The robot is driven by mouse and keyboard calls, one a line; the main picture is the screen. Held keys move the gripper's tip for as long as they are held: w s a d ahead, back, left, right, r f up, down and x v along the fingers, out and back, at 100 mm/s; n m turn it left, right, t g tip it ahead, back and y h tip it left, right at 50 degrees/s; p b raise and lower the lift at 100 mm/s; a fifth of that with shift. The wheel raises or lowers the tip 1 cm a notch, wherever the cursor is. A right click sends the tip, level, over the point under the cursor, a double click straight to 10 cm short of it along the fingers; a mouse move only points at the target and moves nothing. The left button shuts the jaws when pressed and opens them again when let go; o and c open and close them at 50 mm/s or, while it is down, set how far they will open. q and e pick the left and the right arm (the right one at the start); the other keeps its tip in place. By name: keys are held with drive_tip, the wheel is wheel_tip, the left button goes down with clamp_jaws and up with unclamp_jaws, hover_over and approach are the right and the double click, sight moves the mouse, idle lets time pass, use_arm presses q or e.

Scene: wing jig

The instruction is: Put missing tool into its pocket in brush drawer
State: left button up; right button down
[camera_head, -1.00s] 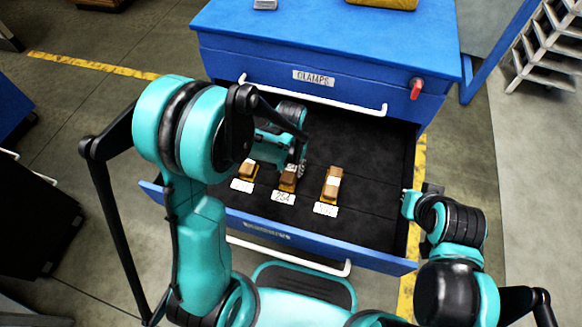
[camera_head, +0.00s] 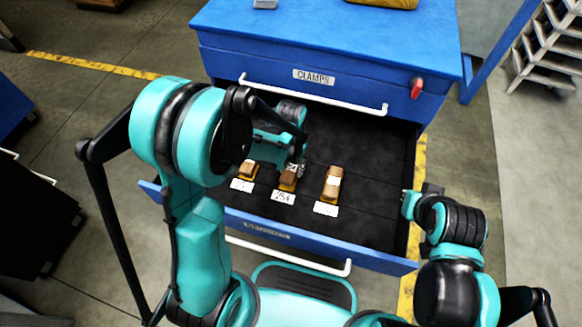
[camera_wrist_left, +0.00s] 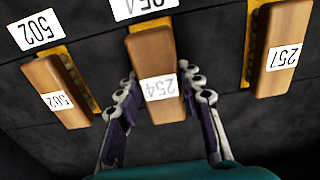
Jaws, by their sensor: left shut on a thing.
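The open brush drawer (camera_head: 362,245) holds three wooden-backed brushes in a row, each beside a white number label. In the left wrist view, brush 254 (camera_wrist_left: 155,60) is between the fingers of my left gripper (camera_wrist_left: 163,105), which is shut on it. Its label, partly cut off by the top edge, reads 254. Brush 502 (camera_wrist_left: 52,88) lies left of it and brush 257 (camera_wrist_left: 284,45) right of it. In the head view my left gripper (camera_head: 294,170) is over the middle brush and its arm hides the drawer's left part. My right gripper's fingers cannot be made out.
The blue cabinet (camera_head: 330,45) stands behind the drawer, with a closed drawer labelled CLAMPS (camera_head: 313,76) above and a white handle (camera_head: 315,95). A red latch (camera_head: 416,88) sits at its right. The drawer floor right of the brushes is bare.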

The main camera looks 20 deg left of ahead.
use_arm(q)
drive_tip(key=shift+f+b, duration=0.5)
idle(0.4)
drive_tip(key=o, duration=1.3)
